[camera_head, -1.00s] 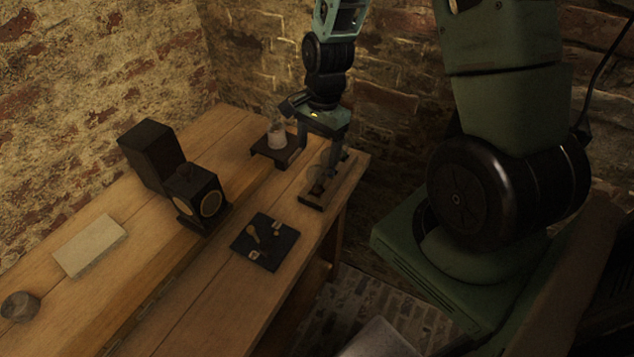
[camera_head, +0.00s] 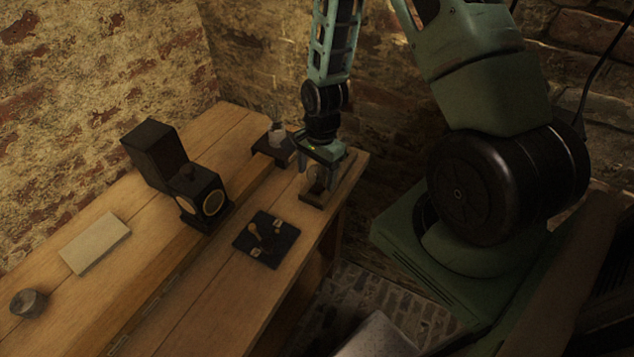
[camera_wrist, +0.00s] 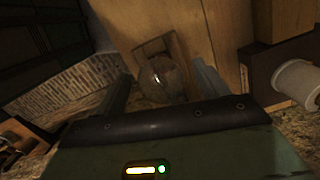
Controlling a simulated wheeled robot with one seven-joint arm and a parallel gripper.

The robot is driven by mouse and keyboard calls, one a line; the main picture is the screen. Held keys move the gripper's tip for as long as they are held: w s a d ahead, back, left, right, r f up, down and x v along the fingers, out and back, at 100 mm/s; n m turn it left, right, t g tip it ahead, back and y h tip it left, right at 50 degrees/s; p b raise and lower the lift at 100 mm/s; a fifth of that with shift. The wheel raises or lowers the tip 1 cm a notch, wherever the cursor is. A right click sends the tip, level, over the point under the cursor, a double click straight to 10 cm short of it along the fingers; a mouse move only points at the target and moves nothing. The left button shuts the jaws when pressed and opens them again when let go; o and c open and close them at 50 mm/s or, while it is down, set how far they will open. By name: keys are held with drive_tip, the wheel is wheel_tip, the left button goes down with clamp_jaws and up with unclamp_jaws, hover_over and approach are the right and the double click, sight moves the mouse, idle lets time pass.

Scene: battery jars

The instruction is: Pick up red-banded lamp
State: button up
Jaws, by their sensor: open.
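A glass lamp bulb (camera_head: 318,177) stands over a small wooden base (camera_head: 311,199) at the right end of the bench. In the wrist view the round lamp (camera_wrist: 166,76) shows between the fingers, in front of its wooden base (camera_wrist: 180,48). I cannot make out a red band on it. My gripper (camera_head: 319,169) is open above and around the lamp's upper part, with one finger on each side in the wrist view. I cannot tell whether the fingers touch the glass. The lamp's lower part is hard to see.
A dark stand with a pale jar (camera_head: 276,135) is close behind, left of my gripper. A black switch plate (camera_head: 278,247) lies nearer. A dark lantern box (camera_head: 204,200), a pale slab (camera_head: 95,243) and a round tin (camera_head: 28,303) sit further left. The bench's right edge is close.

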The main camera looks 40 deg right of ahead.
drive_tip(key=c, duration=1.2)
drive_tip(key=shift+o, duration=0.2)
